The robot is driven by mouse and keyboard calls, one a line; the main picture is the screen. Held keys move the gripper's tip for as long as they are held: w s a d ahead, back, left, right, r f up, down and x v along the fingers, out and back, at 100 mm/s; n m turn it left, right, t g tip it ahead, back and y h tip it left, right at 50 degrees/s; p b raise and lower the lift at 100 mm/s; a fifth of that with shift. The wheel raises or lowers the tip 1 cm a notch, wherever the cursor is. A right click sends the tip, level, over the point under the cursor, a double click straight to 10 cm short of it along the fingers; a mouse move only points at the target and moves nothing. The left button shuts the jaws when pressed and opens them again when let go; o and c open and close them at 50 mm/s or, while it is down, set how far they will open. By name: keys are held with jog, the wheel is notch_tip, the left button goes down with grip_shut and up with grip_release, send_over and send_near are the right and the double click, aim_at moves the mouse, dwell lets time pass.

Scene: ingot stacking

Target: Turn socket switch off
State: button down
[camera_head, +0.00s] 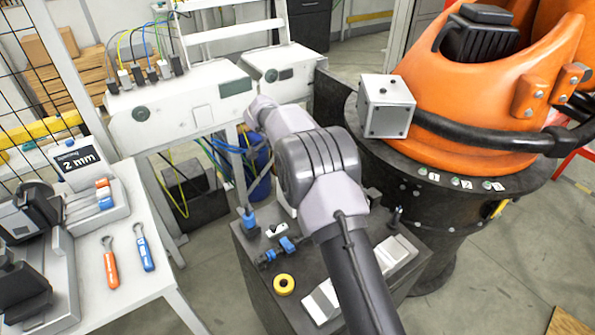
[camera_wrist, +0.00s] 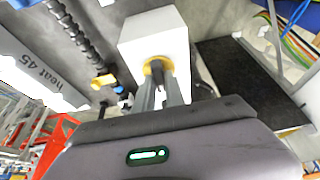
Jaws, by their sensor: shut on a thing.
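In the wrist view a white socket box (camera_wrist: 150,35) stands on a dark surface. A yellow ring (camera_wrist: 155,65) on its near face surrounds a dark switch knob (camera_wrist: 158,75). My gripper (camera_wrist: 161,84) is at the front of the box, with its two grey fingers shut on the knob. The fingers cover part of the knob, so its exact turn position cannot be told. In the head view my arm covers the gripper and I cannot make out the switch.
A white bar marked "heat 45" (camera_wrist: 40,70) lies left in the wrist view. A large orange robot (camera_head: 490,100) stands at right, a white tool table (camera_head: 125,290) at left.

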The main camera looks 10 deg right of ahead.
jog(key=c, duration=1.4)
grip_release()
jog(key=p+v, duration=0.6)
jog(key=v, duration=1.1)
jog(key=shift+r, duration=0.2)
